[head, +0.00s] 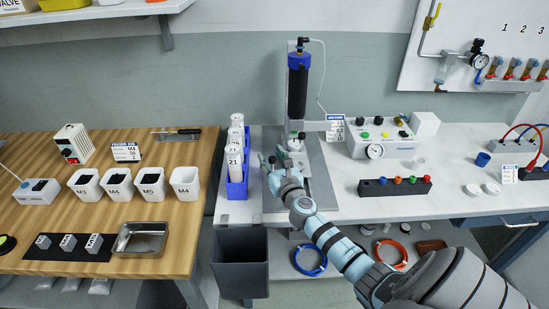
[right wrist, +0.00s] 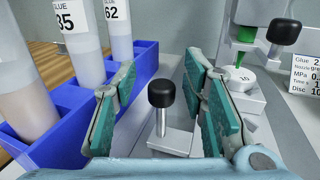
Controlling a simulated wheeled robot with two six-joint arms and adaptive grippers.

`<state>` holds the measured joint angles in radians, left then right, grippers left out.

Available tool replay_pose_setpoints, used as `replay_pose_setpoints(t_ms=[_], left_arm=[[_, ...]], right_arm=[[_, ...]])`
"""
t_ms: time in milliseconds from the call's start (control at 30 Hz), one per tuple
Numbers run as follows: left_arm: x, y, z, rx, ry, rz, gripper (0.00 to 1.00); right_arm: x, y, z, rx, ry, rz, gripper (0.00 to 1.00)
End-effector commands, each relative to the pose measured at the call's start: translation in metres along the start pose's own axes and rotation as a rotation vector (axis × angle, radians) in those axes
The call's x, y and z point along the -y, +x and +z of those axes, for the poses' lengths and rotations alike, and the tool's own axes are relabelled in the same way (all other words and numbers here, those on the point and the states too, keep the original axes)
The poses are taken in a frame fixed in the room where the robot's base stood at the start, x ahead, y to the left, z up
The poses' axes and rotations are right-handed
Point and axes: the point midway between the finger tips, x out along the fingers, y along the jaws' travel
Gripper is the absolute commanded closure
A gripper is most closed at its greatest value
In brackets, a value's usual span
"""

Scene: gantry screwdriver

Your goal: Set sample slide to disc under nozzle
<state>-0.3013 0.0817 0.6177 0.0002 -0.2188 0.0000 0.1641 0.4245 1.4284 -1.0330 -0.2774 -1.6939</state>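My right gripper (head: 270,162) is at the dispenser stand. In the right wrist view its teal-padded fingers (right wrist: 160,78) are open, on either side of a black knob (right wrist: 161,94) on a metal post. Gaps show between the knob and both pads. The post rises from a light metal block, apparently the sample slide (right wrist: 165,138). A white disc (right wrist: 243,77) marked 10 sits under the green nozzle (right wrist: 241,53), right of the gripper. My left gripper is not in view.
A blue rack (head: 236,190) of white glue bottles stands close left of the gripper. The dispenser column with its black syringe (head: 298,92) is behind. A control box (head: 385,143) and a black strip (head: 395,187) with coloured caps are to the right. A dark bin (head: 240,250) stands below.

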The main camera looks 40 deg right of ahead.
Motion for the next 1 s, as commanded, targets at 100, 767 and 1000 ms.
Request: replay_pose_setpoints(t_ms=[100,767,1000], left_arm=[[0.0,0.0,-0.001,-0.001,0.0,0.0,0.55],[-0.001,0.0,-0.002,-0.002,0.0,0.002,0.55],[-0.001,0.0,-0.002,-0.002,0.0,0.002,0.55]], right_arm=[[0.001,-0.014,-0.001,-0.001,-0.003,0.0,0.61],[0.001,-0.12,0.0,-0.001,0.0,-0.001,0.61],[0.001,-0.12,0.0,-0.001,0.0,-0.001,0.61]])
